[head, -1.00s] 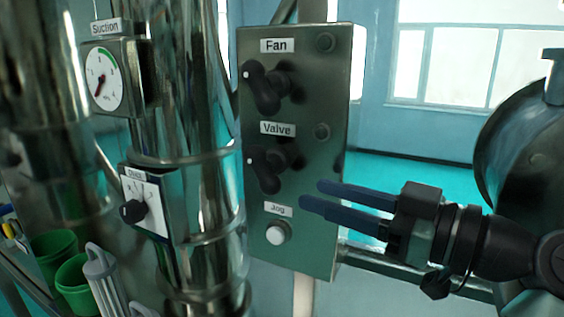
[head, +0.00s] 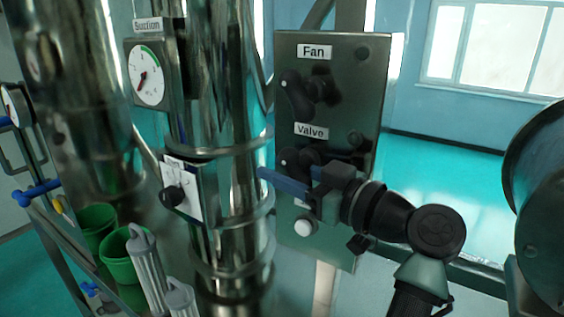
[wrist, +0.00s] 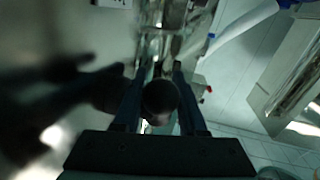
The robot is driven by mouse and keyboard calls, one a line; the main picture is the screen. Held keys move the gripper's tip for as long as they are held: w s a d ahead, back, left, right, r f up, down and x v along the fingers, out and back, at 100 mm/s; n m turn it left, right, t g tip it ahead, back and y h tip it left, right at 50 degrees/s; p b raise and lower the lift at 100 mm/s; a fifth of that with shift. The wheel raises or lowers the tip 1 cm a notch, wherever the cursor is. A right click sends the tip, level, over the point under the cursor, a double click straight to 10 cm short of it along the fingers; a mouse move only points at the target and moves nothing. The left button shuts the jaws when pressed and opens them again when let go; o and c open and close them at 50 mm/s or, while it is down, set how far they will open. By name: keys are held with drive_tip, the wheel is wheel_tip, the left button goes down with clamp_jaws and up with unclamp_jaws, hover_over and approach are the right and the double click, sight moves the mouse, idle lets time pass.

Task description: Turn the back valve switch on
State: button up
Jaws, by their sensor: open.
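The valve switch (head: 290,158) is a black rotary handle with a white dot, under the "Valve" label (head: 311,130) on the dark metal panel (head: 345,110). My gripper (head: 266,176) is in front of the switch, pointing left, and its blue fingers cover the switch's lower part. In the wrist view, a dark rounded knob (wrist: 160,97), apparently the valve switch, sits between the two spread fingers (wrist: 158,72). The gripper is open; whether either finger touches the knob I cannot tell.
The fan switch (head: 298,97) is just above, and a white jog button (head: 303,228) is below my gripper. Green cups (head: 118,258) are at lower left.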

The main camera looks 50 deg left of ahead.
drive_tip(key=shift+c, duration=0.2)
clamp_jaws()
